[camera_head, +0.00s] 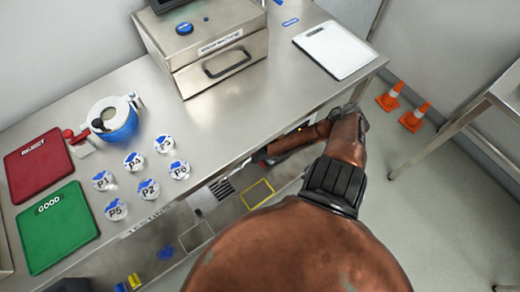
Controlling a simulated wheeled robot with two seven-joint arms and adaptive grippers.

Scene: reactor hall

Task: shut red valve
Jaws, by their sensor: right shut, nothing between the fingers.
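A small red fitting (76,137) stands on the steel bench at the left, beside the red tray. It may be the red valve, but it is too small to tell, and whether it is open or shut does not show. My right arm comes up from the bottom and bends back left at the bench's front edge. My right gripper (258,160) is partly hidden and shut, with nothing seen in it. It is well to the right of the red fitting and apart from it. My left gripper is not in view.
The steel bench (130,80) holds a red REJECT tray (36,165), a green GOOD tray (55,228), a blue-and-white vessel (120,120), several labelled jars (134,161), a steel case (215,60) and a white board (335,48). Orange cones (415,117) stand on the floor at right.

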